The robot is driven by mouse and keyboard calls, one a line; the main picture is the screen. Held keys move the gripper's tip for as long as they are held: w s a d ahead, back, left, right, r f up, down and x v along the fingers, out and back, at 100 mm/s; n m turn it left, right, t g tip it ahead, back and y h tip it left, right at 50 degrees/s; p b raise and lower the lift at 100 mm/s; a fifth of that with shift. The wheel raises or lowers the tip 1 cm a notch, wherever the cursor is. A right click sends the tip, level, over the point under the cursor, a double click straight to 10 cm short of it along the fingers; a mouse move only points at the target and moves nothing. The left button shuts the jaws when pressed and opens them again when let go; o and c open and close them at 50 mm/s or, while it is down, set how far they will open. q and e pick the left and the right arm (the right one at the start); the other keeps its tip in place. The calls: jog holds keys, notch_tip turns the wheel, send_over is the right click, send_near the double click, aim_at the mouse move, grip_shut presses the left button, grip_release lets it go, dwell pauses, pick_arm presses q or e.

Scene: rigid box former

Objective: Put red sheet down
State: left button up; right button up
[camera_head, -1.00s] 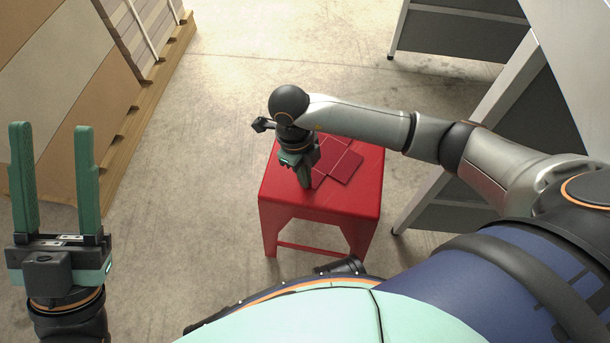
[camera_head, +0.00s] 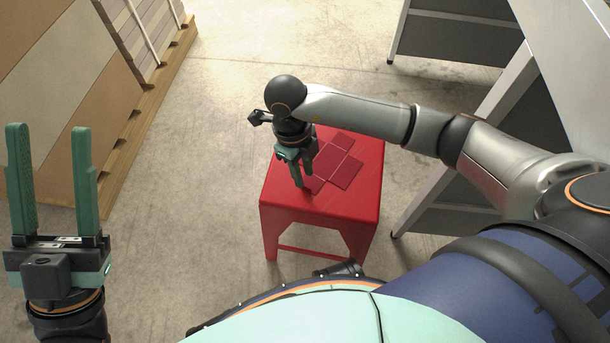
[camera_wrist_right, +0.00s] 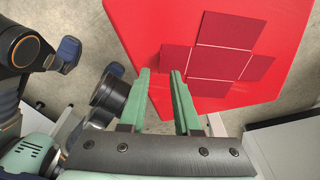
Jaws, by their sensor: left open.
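The red sheet (camera_head: 339,167) is a dark red, cross-shaped flat piece with fold lines. It lies flat on the brighter red stool (camera_head: 345,208). In the right wrist view the sheet (camera_wrist_right: 219,62) shows almost whole, with one flap near my fingertips. My right gripper (camera_head: 303,180) points down over the left part of the stool top, beside the sheet. My left gripper (camera_head: 48,128) is open and empty, pointing up at the far left, away from the stool.
Stacked cardboard on a wooden pallet (camera_head: 125,157) stands at the upper left. A grey metal table (camera_head: 515,80) with legs is on the right, near my right arm. Bare concrete floor lies around the stool, with free room to its left and behind.

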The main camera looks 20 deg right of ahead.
pick_arm(q)
jog(key=shift+a+r+m+p, duration=0.15)
jog(key=shift+r+p, duration=0.4)
jog(key=shift+r, duration=0.2)
jog(key=shift+a+r+m+p, duration=0.15)
jog(key=shift+r+p, duration=0.35)
jog(key=shift+r, duration=0.25)
pick_arm(e)
notch_tip(320, 180, up, 8)
jog(key=w, duration=0.1)
jog(key=shift+a, duration=0.3)
